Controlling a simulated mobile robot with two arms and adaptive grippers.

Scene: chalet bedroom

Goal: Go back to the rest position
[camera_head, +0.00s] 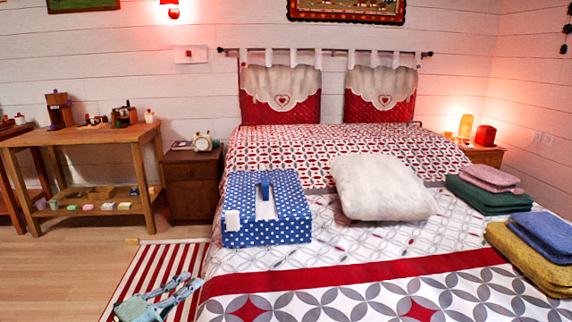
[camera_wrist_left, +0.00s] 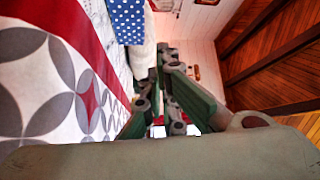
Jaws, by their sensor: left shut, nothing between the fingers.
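My left gripper (camera_head: 190,281) is low in the head view, beside the left edge of the bed and over the red-and-white striped rug (camera_head: 140,280). It is shut and empty. In the left wrist view its green-grey fingers (camera_wrist_left: 162,62) point away from the camera, with nothing held between them. The bed's patterned cover (camera_wrist_left: 70,70) lies to their left in that view. My right gripper is not in view.
The bed (camera_head: 350,268) carries a blue polka-dot box (camera_head: 266,226), a white pillow (camera_head: 382,187) and folded textiles (camera_head: 485,196) at the right. A wooden workbench (camera_head: 75,137) and a nightstand (camera_head: 191,190) stand at the left. Bare floor (camera_head: 60,265) lies left of the rug.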

